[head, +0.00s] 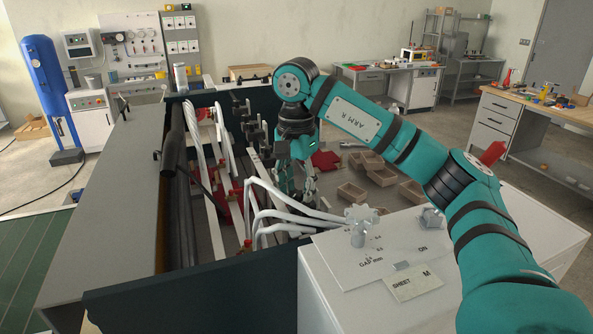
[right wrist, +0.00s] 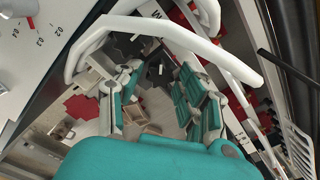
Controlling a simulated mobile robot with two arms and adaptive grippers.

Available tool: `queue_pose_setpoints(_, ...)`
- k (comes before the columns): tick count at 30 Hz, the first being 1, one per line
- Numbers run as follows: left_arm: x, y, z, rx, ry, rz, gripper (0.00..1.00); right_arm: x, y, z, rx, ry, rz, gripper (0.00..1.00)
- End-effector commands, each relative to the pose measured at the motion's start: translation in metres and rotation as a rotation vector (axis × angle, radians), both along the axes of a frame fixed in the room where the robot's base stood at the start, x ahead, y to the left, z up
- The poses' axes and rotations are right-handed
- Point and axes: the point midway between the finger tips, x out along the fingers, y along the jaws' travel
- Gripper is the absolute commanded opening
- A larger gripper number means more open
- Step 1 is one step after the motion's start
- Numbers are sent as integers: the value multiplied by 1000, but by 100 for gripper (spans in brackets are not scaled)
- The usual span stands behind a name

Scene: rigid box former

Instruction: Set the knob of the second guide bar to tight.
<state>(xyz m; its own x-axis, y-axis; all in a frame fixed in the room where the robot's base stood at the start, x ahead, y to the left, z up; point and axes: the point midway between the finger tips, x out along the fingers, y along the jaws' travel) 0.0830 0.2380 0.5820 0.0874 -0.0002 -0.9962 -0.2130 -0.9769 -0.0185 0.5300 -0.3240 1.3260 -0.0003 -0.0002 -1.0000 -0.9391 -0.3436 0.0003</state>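My right gripper (head: 298,192) reaches down into the box former, beside the bent white tubes (head: 285,207). In the right wrist view its two teal fingers (right wrist: 160,78) stand apart with nothing held between them. Pale flat bars (head: 214,222) run lengthwise inside the machine, with red parts (head: 237,203) among them. I cannot tell which bar is the second, nor make out its knob or setting. A white tube (right wrist: 165,30) crosses in front of the fingers in the right wrist view. My left gripper is not in view.
A white cabinet (head: 335,285) at the front right carries a pale star knob (head: 361,222) beside a gap scale and a smaller knob (head: 431,217). Brown open boxes (head: 383,176) lie beyond the gripper. Dark machine walls (head: 205,300) hem in the space.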

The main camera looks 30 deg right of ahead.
Motion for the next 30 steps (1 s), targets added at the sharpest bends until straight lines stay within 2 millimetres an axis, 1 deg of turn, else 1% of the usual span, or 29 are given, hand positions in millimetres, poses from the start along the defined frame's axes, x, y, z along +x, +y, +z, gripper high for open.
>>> queue_pose_setpoints(5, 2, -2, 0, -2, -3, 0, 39, 0, 0, 21, -1, -6, -1, 39)
queue_pose_setpoints(15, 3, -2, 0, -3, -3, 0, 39, 0, 0, 79, -1, -7, -2, 39)
queue_pose_setpoints(19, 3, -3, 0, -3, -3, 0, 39, 0, -1, 98, -1, -7, -3, 39)
queue_pose_setpoints(24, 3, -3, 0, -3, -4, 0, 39, 0, 0, 113, 0, -2, -1, 39)
queue_pose_setpoints(30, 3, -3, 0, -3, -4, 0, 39, 0, 0, 118, 1, -2, -1, 39)
